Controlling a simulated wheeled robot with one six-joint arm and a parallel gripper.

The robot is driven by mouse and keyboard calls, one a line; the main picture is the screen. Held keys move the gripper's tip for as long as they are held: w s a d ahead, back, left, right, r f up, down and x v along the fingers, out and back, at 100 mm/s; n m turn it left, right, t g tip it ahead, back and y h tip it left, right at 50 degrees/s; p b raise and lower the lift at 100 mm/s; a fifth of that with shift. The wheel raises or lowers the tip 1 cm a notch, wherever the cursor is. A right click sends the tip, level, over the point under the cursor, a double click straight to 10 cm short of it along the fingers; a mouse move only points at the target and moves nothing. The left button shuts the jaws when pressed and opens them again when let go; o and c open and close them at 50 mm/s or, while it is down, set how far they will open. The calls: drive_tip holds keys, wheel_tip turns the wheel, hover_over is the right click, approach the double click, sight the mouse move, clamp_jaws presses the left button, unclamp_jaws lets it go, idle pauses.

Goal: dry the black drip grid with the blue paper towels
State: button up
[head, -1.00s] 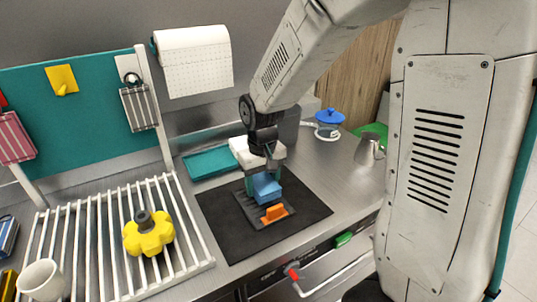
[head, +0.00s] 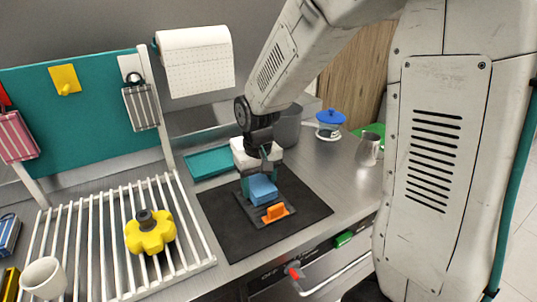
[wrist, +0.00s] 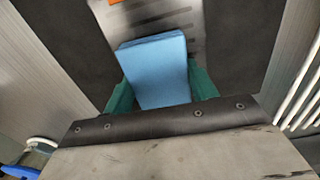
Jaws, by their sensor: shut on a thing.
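The blue paper towels (head: 262,189) form a folded pad, held between the teal fingers of my gripper (head: 258,183). In the wrist view the pad (wrist: 157,68) sits between the two fingers (wrist: 162,92). The dark drip grid (head: 250,212) lies on a black mat, with an orange tab (head: 275,212) at its near end. The pad is over the grid and hides part of it; I cannot tell if they touch. In the wrist view the slotted grid (wrist: 188,20) shows beyond the pad.
The black mat (head: 228,238) has bare room around the grid. A white dish rack (head: 192,250) with a yellow knobbed part (head: 150,232) stands left. A teal tray (head: 208,162) lies behind. A blue-lidded pot (head: 330,122) and metal jug (head: 369,148) stand right.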

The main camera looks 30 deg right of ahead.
drive_tip(key=shift+d, duration=0.8)
drive_tip(key=shift+d+r, duration=0.1)
drive_tip(key=shift+d, duration=0.2)
wheel_tip(320, 180, up, 3)
drive_tip(key=shift+a+f, duration=0.1)
drive_tip(key=shift+f, duration=0.1)
drive_tip(key=shift+r, duration=2.75)
